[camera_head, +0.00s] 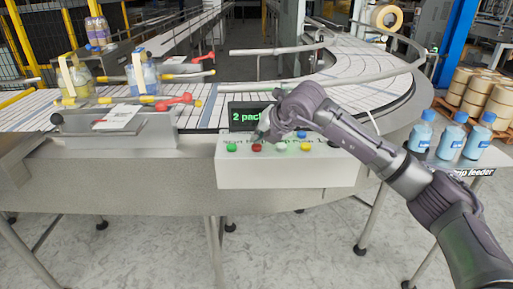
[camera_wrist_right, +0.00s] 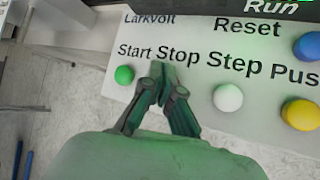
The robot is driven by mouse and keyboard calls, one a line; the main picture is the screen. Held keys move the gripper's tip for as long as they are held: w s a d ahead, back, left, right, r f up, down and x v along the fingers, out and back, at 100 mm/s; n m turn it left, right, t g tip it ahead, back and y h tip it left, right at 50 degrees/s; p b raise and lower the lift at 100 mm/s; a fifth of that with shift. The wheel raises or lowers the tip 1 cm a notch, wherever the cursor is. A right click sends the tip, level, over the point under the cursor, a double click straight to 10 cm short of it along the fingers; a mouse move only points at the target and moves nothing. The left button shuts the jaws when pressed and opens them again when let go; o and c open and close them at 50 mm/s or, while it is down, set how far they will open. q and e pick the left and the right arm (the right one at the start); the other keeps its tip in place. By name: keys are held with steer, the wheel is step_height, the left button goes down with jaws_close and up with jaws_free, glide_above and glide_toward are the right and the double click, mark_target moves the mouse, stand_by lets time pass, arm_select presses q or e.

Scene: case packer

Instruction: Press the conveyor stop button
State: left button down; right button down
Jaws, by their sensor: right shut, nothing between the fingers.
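The control box (camera_head: 285,172) has a pale sloped panel with a row of buttons at the conveyor's front edge. The red stop button (camera_head: 257,148) sits between the green start button (camera_head: 231,148) and the white step button (camera_head: 281,149). My right gripper (camera_head: 261,135) is shut and empty, its fingertips just above and behind the red button; contact cannot be told. In the right wrist view, the fingertips (camera_wrist_right: 163,72) point at the "Stop" label and hide the red button. The green button (camera_wrist_right: 124,75) and white button (camera_wrist_right: 228,98) flank them. My left gripper is out of view.
A yellow button (camera_head: 305,147) and a blue button (camera_head: 301,134) are further right. A dark display (camera_head: 245,115) stands behind the panel, partly covered by my arm. Blue-capped bottles (camera_head: 450,137) stand on the right feeder. Bottle packs (camera_head: 142,75) stand on the conveyor at left.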

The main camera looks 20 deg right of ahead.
mark_target(258, 145)
steer(key=shift+f+b, duration=0.55)
steer(key=shift+b, duration=0.1)
stand_by(0.8)
steer(key=shift+r, duration=0.1)
steer(key=shift+r+p, duration=0.35)
steer(key=shift+r, duration=0.5)
steer(key=shift+r+p, duration=1.15)
steer(key=shift+r, duration=1.45)
steer(key=shift+f, duration=0.1)
